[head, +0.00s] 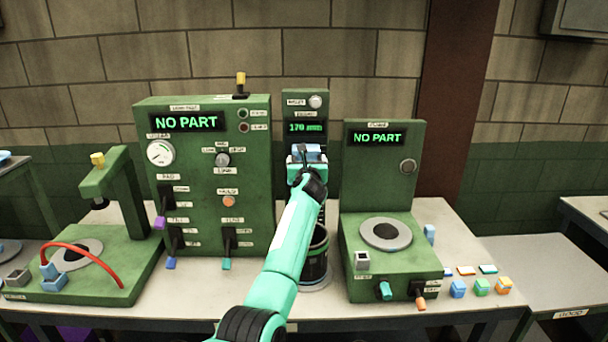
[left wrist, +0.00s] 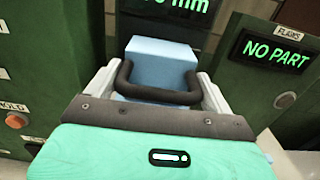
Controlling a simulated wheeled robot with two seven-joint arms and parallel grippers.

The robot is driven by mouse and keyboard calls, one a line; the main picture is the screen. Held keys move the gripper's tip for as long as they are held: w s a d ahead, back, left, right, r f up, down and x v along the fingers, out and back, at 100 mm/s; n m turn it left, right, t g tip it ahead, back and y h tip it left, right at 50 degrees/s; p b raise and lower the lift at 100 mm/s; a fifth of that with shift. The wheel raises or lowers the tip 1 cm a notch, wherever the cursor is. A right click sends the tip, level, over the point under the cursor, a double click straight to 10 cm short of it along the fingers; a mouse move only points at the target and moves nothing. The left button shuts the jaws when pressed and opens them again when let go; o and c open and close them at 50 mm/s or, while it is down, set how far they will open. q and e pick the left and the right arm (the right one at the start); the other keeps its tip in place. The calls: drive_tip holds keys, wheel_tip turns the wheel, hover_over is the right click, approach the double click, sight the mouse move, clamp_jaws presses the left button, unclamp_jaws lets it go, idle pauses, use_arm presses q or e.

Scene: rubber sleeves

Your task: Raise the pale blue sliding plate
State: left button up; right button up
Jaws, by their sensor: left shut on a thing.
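The pale blue sliding plate (head: 313,153) is a small block on the front of the narrow green column, just below its height display. It also shows in the left wrist view (left wrist: 160,62), with a dark bar across its near side. My left gripper (head: 307,161) is at the plate and shut on it, its pale fingers at the plate's two sides in the left wrist view (left wrist: 160,88). The gripper and forearm hide the lower part of the plate. My right gripper is in neither view.
The column display (head: 305,128) reads 170 mm. A black cylinder (head: 317,258) stands below the plate. Green panels reading NO PART stand left (head: 205,180) and right (head: 383,170), close beside the column. Several small coloured blocks lie at the right.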

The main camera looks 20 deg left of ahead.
use_arm(q)
drive_tip(key=shift+d+r+p, duration=0.1)
drive_tip(key=shift+r+p, duration=0.2)
drive_tip(key=shift+r, duration=0.75)
drive_tip(key=o, duration=1.1)
drive_tip(key=shift+d, duration=0.1)
drive_tip(key=shift+f, duration=0.25)
drive_tip(key=shift+s+d, duration=0.1)
drive_tip(key=shift+s, duration=0.4)
drive_tip(key=b+v, duration=0.2)
drive_tip(key=v, duration=1)
drive_tip(key=shift+s+d, duration=0.1)
drive_tip(key=shift+s, duration=0.25)
